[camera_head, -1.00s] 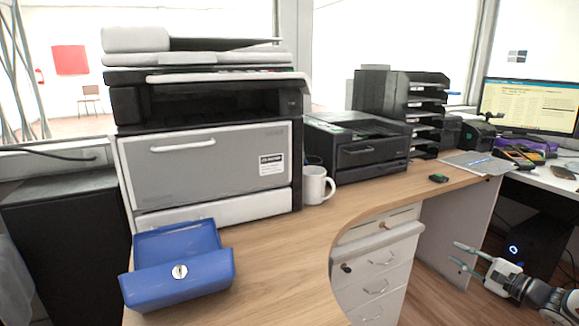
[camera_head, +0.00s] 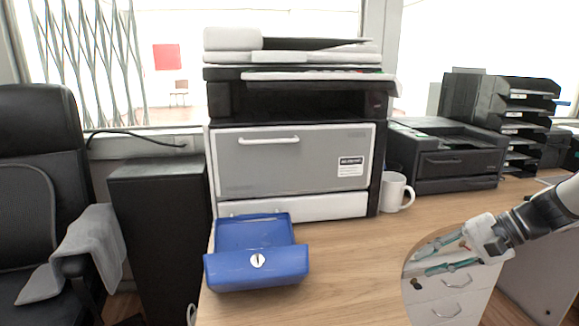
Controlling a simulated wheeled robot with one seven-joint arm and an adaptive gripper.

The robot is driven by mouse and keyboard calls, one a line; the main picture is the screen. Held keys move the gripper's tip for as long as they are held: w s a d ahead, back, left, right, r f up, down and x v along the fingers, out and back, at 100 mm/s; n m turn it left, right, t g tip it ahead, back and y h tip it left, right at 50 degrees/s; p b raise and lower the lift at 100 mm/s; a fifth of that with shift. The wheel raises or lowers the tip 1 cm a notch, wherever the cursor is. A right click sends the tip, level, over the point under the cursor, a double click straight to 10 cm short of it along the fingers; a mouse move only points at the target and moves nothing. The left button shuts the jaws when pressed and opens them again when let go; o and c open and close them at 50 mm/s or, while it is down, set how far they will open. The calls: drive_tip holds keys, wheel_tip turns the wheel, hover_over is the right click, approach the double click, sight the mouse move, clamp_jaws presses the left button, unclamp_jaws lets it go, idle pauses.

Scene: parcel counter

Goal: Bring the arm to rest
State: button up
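My gripper (camera_head: 432,259) is at the right of the head view, with my arm reaching in from the right edge. Its two fingers point left and stand apart, with nothing between them. It shows in front of the curved counter edge and the white drawer unit (camera_head: 452,300). The wooden counter (camera_head: 350,262) lies to the left of the fingertips. A blue cash box (camera_head: 258,268) with a round silver lock sits on the counter at left, apart from my gripper.
A large grey printer (camera_head: 295,160) stands behind the blue box. A white mug (camera_head: 396,192), a black printer (camera_head: 455,160) and a black tray stack (camera_head: 520,110) stand to its right. A black chair (camera_head: 40,170) with a grey cloth (camera_head: 88,250) is at left. The counter's middle is clear.

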drive_tip(key=s+a+r+n+g+h, duration=0.1)
drive_tip(key=s+a+r, duration=0.1)
drive_tip(key=s+a, duration=0.2)
drive_tip(key=s+a+r+n+g+h, duration=0.2)
drive_tip(key=s+a, duration=0.3)
drive_tip(key=s+a+r+n+g+h, duration=0.1)
drive_tip(key=s+a+r+n, duration=0.1)
drive_tip(key=s+a, duration=0.3)
drive_tip(key=shift+s+a+r+g+h, duration=0.2)
drive_tip(key=shift+r+g+h, duration=0.1)
drive_tip(key=shift+g, duration=0.1)
drive_tip(key=s+n+h, duration=0.4)
drive_tip(key=s, duration=1.3)
wheel_tip(320, 180, up, 32)
drive_tip(key=t+p, duration=0.4)
drive_tip(key=p, duration=2.5)
drive_tip(key=shift+f+t, duration=0.25)
drive_tip(key=shift+t, duration=0.15)
